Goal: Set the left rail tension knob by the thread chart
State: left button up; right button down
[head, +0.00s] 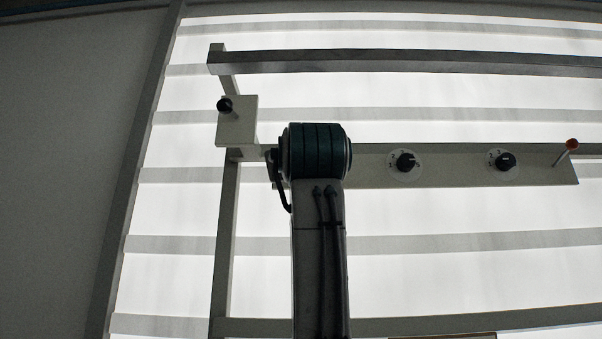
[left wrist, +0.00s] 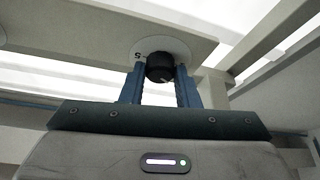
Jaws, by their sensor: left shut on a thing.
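My left gripper (left wrist: 160,92) has its blue fingers on either side of a black tension knob (left wrist: 159,66) and is shut on it. The knob sits on a white dial plate (left wrist: 174,47) under a grey rail; a digit like 5 shows left of the knob, and a pale pointer mark is partly visible. The setting cannot be read. In the head view my left arm covers the left part of the rail (head: 375,177), hiding the gripper and the held knob. Two other dial knobs, one in the middle (head: 405,161) and one farther right (head: 503,160), are uncovered. No thread chart is legible.
A lever with a red tip (head: 572,146) stands at the rail's right end. A box (head: 239,123) with a black-tipped handle (head: 224,105) sits on the left post. A long upper beam (head: 420,61) crosses above. The space below the rail right of my arm looks clear.

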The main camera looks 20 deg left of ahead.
pick_arm(q)
jog(key=shift+a+m+t+h+b, duration=0.15)
jog(key=shift+m+h+b, duration=0.3)
jog(key=shift+m, duration=0.45)
jog(key=shift+d+m+t+h+b, duration=0.1)
jog(key=shift+m+t+h+b, duration=0.3)
jog(key=shift+m, duration=0.5)
jog(key=shift+m+h, duration=0.25)
jog(key=shift+m, duration=0.05)
jog(key=o, duration=1)
jog(key=shift+c, duration=0.2)
jog(key=b+v, duration=0.5)
jog(key=v, duration=0.5)
jog(key=shift+s+b, duration=0.3)
jog(key=shift+s, duration=0.1)
jog(key=shift+f, duration=0.15)
